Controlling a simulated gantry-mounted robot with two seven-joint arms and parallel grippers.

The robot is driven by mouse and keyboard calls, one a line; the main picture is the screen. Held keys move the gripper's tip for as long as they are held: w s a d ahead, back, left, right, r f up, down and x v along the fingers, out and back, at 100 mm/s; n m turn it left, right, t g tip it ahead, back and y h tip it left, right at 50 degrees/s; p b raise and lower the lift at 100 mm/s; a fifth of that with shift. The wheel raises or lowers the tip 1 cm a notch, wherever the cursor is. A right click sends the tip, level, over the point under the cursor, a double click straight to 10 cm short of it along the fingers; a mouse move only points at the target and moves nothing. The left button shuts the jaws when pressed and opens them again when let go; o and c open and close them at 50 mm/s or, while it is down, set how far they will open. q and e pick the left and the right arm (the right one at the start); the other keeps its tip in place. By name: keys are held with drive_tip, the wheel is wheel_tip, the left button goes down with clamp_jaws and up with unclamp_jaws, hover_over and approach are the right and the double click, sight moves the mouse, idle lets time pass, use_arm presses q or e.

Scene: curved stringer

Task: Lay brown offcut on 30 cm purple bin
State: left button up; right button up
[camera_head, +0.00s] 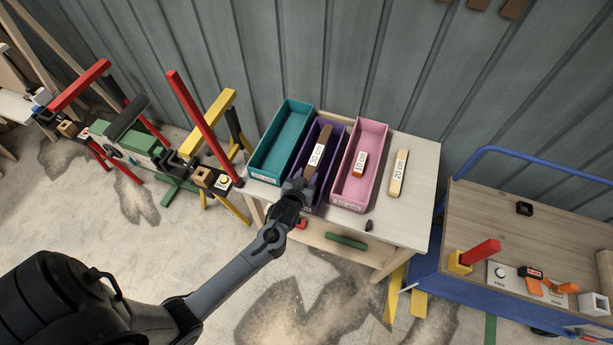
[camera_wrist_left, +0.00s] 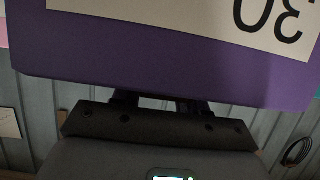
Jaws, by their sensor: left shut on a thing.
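The brown offcut (camera_head: 323,139) carries a white 30 cm label and lies lengthwise over the purple bin (camera_head: 340,134). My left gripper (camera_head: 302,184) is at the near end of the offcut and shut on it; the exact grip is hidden. The left wrist view shows the purple bin's front wall (camera_wrist_left: 140,62) very close, with an upside-down white label reading 30. My left fingers (camera_wrist_left: 160,103) pass out of sight behind this wall's edge. Whether the offcut touches the bin cannot be told. My right gripper is not in view.
A teal bin (camera_head: 262,164) stands left of the purple bin, a pink bin (camera_head: 375,142) right of it holding a red-brown 10 cm piece (camera_head: 359,165). A pale 20 cm piece (camera_head: 398,173) lies on the table (camera_head: 416,200). A blue trolley (camera_head: 545,225) stands right, trestles left.

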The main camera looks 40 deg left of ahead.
use_arm(q)
drive_tip(key=o, duration=1.2)
drive_tip(key=shift+r, duration=0.1)
drive_tip(key=shift+r, duration=0.25)
drive_tip(key=s+d+r+m+g+h, duration=0.1)
drive_tip(key=s+d+r+m+g, duration=0.1)
drive_tip(key=s, duration=0.6)
drive_tip(key=s+d+r+m+g+h+p, duration=0.1)
drive_tip(key=s+d+r+g, duration=0.3)
drive_tip(key=s, duration=0.5)
drive_tip(key=s+d+r+m+g+h+p, duration=0.1)
drive_tip(key=s+d+r+m+g+h, duration=0.2)
drive_tip(key=s+d, duration=0.3)
drive_tip(key=s+r, duration=0.1)
drive_tip(key=s, duration=0.2)
drive_tip(key=shift+s, duration=0.2)
